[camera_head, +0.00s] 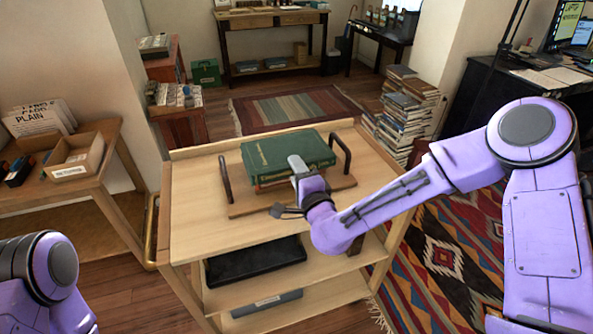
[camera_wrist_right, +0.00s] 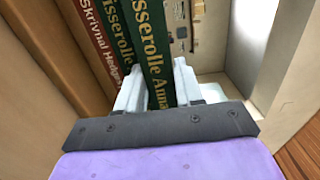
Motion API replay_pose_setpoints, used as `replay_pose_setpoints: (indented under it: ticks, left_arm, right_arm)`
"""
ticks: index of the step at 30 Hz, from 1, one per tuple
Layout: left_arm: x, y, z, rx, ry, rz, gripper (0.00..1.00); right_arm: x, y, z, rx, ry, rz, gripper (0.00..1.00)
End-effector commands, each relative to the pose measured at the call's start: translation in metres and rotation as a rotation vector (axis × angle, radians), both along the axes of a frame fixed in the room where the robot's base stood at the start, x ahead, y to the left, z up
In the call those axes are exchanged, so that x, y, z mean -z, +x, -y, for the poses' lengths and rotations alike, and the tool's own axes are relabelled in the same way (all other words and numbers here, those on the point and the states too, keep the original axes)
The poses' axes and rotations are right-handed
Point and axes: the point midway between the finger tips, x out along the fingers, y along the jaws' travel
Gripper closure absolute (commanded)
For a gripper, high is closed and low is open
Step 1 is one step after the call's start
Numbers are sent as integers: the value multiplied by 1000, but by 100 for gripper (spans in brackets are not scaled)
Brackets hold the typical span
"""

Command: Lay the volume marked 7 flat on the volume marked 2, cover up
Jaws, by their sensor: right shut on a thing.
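A thick green book (camera_head: 288,152) lies flat on top of a small stack on a wooden board with two dark handles (camera_head: 240,208). A reddish-brown book (camera_head: 268,185) shows beneath it. My right gripper (camera_head: 297,166) is shut on the green book at its near edge. In the right wrist view, the fingers (camera_wrist_right: 160,85) straddle the green spine (camera_wrist_right: 152,40) with gold lettering, beside a dark red spine (camera_wrist_right: 98,35). No volume number is readable, so I cannot tell which is 7 or 2. My left gripper is out of view.
The board sits on a light wooden cart (camera_head: 195,190) with bare top around it. A black tray (camera_head: 255,260) lies on the shelf below. A side table (camera_head: 75,175) with boxes stands left. Piled books (camera_head: 405,115) stand on the floor behind right.

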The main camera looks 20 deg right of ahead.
Motion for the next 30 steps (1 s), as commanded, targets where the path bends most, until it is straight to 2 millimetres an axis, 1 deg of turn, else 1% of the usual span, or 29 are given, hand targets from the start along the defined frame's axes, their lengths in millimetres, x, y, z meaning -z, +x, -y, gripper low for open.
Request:
replay_pose_setpoints:
  ticks: [9, 10, 12, 22, 30]
  left_arm:
    - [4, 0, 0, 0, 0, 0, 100]
    - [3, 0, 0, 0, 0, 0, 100]
    - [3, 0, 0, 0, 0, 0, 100]
    - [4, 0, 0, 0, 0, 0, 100]
    - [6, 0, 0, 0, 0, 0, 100]
  right_arm:
    - [3, 0, 0, 0, 1, 4, 100]
    - [2, 0, 0, 0, 1, 4, 54]
    - [2, 0, 0, 0, 1, 3, 34]
    - [5, -3, 0, 0, 0, -2, 34]
    - [4, -22, 1, 0, 1, -1, 34]
